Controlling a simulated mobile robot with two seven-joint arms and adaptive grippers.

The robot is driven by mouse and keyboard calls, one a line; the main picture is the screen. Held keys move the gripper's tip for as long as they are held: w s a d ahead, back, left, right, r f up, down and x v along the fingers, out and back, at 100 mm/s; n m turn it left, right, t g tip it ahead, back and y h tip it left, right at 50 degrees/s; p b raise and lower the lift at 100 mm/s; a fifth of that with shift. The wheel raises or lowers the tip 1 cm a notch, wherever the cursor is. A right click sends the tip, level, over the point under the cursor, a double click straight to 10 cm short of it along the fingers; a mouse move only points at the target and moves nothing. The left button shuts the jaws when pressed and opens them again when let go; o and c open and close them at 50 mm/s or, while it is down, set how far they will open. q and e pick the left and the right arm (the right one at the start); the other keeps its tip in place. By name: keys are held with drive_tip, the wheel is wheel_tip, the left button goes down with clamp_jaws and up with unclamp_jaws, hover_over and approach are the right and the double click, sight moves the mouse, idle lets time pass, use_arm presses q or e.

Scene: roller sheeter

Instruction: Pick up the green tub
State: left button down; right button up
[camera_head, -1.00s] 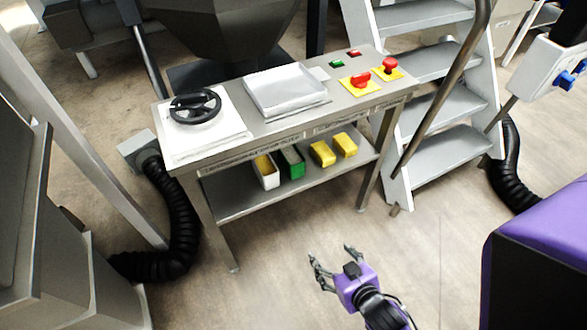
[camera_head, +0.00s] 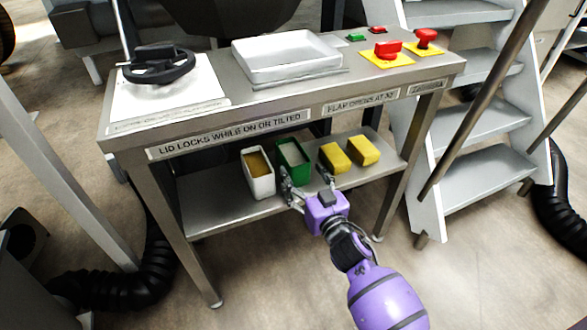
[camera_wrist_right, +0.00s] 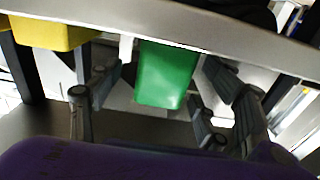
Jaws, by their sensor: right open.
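The green tub (camera_head: 299,172) stands on the lower shelf (camera_head: 222,205) of the metal table, with a pale fill inside. It sits between a white tub (camera_head: 262,186) and the yellow blocks. My right gripper (camera_head: 306,181) is open and empty at the shelf's front edge, just in front of the green tub. In the right wrist view the green tub (camera_wrist_right: 167,75) shows between the spread fingers of my gripper (camera_wrist_right: 160,98), with no clear contact. My left gripper is not in view.
Two yellow blocks (camera_head: 334,158) lie right of the green tub. The tabletop above carries a black handwheel (camera_head: 157,65), a white tray (camera_head: 287,58) and red buttons (camera_head: 388,50). Grey steps (camera_head: 475,168) stand at the right. A table leg (camera_head: 180,240) stands at the left.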

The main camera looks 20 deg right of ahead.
drive_tip(key=b, duration=0.2)
approach(285, 148)
drive_tip(key=w, duration=0.3)
drive_tip(key=shift+w+f, duration=0.1)
drive_tip(key=shift+w, duration=0.1)
drive_tip(key=shift+w+a, duration=0.1)
drive_tip(key=shift+w, duration=0.4)
drive_tip(key=shift+c, duration=1.1)
drive_tip(key=c, duration=1.1)
drive_tip(key=shift+c, duration=1.1)
drive_tip(key=shift+r, duration=0.2)
